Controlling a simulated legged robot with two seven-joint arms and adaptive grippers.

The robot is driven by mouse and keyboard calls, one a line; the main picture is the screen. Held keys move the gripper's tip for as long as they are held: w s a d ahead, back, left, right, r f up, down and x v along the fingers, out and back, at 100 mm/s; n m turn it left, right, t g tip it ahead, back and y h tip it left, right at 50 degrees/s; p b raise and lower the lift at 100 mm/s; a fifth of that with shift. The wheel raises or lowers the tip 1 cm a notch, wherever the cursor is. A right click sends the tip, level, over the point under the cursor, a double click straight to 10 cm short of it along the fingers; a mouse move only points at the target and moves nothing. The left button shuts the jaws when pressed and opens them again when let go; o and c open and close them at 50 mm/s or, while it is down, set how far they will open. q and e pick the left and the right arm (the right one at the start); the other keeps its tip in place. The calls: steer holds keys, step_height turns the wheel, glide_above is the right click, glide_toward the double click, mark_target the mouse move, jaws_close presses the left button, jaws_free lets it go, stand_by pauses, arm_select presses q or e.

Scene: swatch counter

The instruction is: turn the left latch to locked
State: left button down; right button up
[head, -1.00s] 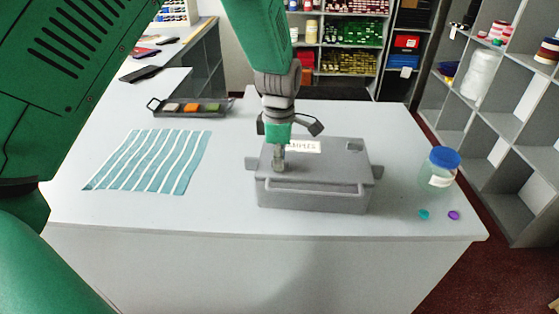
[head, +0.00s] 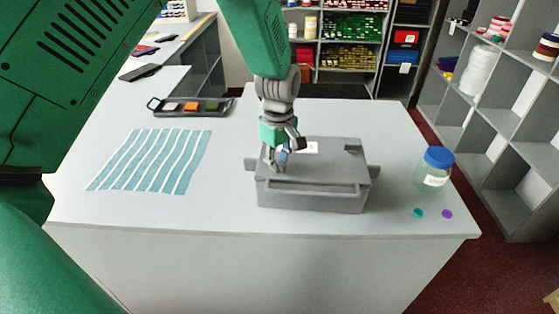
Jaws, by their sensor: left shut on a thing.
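A grey box (head: 315,196) with a lid stands on the white counter. A white label on the lid is partly covered by my gripper. My left gripper (head: 277,164) comes down from above onto the left part of the lid and is shut on the left latch, which its fingers almost wholly hide. I cannot tell the latch's angle. A darker grey piece (head: 353,148), perhaps the other latch, sits at the lid's right back. My right gripper is not in view.
A jar with a blue cap (head: 438,158), a teal button (head: 418,213) and a purple button (head: 447,214) are right of the box. A striped teal cloth (head: 152,160) and a swatch tray (head: 213,111) lie left. The counter (head: 170,212) is clear in front.

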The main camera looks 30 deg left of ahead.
arm_select(q)
steer(key=m, duration=0.5)
steer(key=shift+m, duration=2.4)
steer(key=c, duration=1.6)
jaws_free()
